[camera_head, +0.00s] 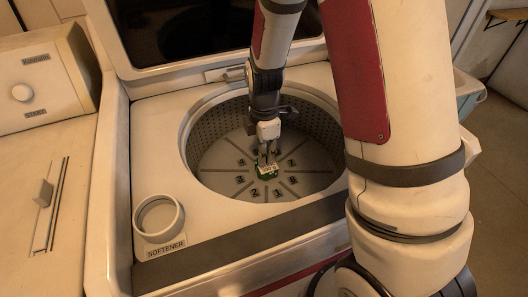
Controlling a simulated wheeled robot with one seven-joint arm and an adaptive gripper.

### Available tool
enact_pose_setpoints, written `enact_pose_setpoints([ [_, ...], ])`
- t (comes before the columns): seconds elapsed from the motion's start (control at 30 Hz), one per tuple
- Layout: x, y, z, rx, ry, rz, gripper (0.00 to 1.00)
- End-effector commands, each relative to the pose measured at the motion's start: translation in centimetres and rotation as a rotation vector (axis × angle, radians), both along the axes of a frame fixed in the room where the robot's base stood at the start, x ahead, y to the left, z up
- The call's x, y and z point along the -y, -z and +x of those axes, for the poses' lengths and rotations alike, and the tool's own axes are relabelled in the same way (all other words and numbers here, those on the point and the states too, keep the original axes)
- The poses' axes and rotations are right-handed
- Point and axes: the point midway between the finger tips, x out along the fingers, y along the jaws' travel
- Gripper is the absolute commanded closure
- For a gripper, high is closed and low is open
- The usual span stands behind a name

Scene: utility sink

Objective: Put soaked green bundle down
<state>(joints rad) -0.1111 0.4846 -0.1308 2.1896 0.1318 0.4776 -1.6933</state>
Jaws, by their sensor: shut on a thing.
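A small green bundle (266,171) with a pale patch shows low in the round drum (214,165) of a top-loading washer. My gripper (267,158) points down into the drum and is shut on the bundle. The bundle is over the middle of the drum floor, which is split into numbered wedges. I cannot tell whether it touches the floor. My gripper's fingers hide part of it.
The drum has a perforated wall and a raised rim. A softener cup (158,218) stands at the front left of the washer top. A control panel with a knob (22,92) and a slider (43,193) is at the left. The dark lid (190,30) stands open behind.

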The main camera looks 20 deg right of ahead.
Motion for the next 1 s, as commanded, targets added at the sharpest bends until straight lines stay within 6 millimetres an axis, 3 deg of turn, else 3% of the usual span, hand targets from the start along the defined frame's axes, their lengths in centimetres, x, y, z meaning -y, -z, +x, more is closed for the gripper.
enact_pose_setpoints([
  [0.33,0.0,0.3,0.1,0.002,0.000,0.000,1.00],
  [0.37,0.0,0.3,0.1,0.002,0.000,0.000,0.75],
  [0.43,0.0,0.2,0.0,0.002,0.000,0.000,0.62],
  [0.83,0.0,-0.3,0.0,0.002,0.000,0.000,0.62],
  [1.0,0.0,-3.0,0.2,0.008,0.000,0.001,0.62],
])
